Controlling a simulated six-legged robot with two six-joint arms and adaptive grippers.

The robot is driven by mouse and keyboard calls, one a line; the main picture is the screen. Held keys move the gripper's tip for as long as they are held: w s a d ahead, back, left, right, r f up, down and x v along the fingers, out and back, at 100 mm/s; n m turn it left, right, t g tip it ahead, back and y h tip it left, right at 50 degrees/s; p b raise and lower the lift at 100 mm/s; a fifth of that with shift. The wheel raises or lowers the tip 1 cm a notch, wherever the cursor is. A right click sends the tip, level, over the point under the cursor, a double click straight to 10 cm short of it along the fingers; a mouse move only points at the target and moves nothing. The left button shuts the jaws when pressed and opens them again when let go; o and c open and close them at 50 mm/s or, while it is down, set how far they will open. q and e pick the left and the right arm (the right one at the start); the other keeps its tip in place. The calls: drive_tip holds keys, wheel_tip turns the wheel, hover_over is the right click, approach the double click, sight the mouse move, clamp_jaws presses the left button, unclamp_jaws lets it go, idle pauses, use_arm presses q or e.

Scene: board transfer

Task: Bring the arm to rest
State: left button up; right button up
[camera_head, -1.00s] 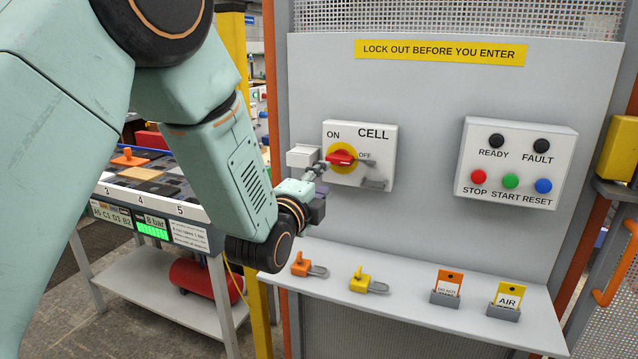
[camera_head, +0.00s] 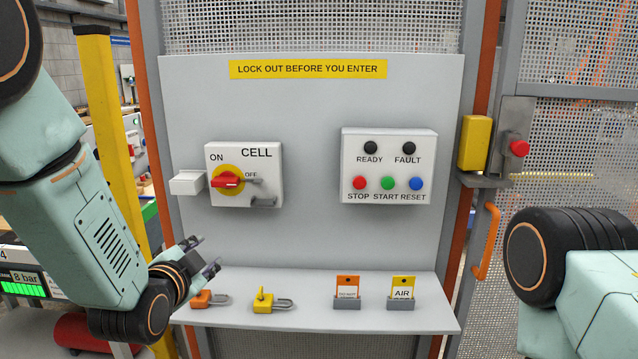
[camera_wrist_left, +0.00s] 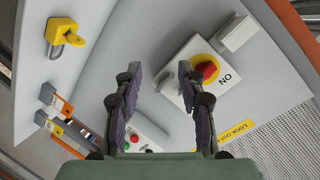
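My left gripper (camera_head: 201,259) is apart from the panel, below and left of the CELL switch box (camera_head: 262,190) and just above the shelf. In the left wrist view its two fingers (camera_wrist_left: 155,85) stand wide apart with nothing between them.
The shelf (camera_head: 330,318) holds an orange padlock (camera_head: 205,299), a yellow padlock (camera_head: 265,301), an orange tag (camera_head: 347,288) and a yellow AIR tag (camera_head: 402,289). A button box (camera_head: 388,150) is at right. A yellow post (camera_head: 108,110) stands at left.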

use_arm(q)
drive_tip(key=s+f+n+g+b, duration=0.1)
drive_tip(key=s+f+n+g, duration=0.15)
drive_tip(key=s+f, duration=0.4)
drive_tip(key=s+f+n+g+b, duration=0.1)
drive_tip(key=s+f+n+g, duration=0.15)
drive_tip(key=f, duration=0.75)
drive_tip(key=s+f+n+g+b, duration=0.1)
drive_tip(key=s+f+n+g, duration=0.1)
drive_tip(key=s+f, duration=0.5)
drive_tip(key=s+f+n+g+b, duration=0.1)
drive_tip(key=s+f+g, duration=0.3)
drive_tip(key=s+f, duration=0.4)
drive_tip(key=s+f+n+g+b, duration=0.2)
drive_tip(key=s+f, duration=0.6)
drive_tip(key=s, duration=0.9)
drive_tip(key=shift+s+a+n+g+b, duration=0.3)
drive_tip(key=shift+g+b, duration=0.3)
drive_tip(key=shift+g, duration=0.3)
